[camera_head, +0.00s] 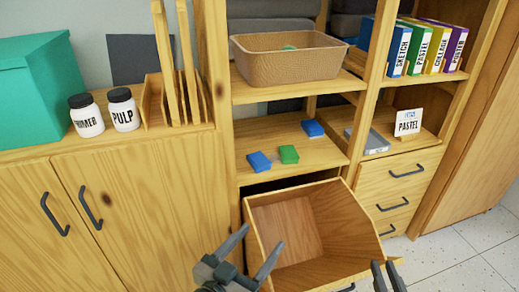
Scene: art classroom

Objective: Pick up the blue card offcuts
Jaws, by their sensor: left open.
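Two small blue pieces lie on the middle wooden shelf, one at the front left (259,162) and one further back at the right (312,128). They look like the blue card offcuts. A green piece (289,154) lies just right of the front blue one. My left gripper (262,238) is open and empty, in front of and below the shelf, over the open drawer's left side. My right gripper (384,264) shows only its fingertips at the bottom edge, right of the drawer. Both grippers are apart from the blue pieces.
An open, empty-looking wooden drawer (356,218) juts out below the shelf. A woven basket (284,66) with something green inside stands on the shelf above. Jars (122,109) stand on the left cabinet.

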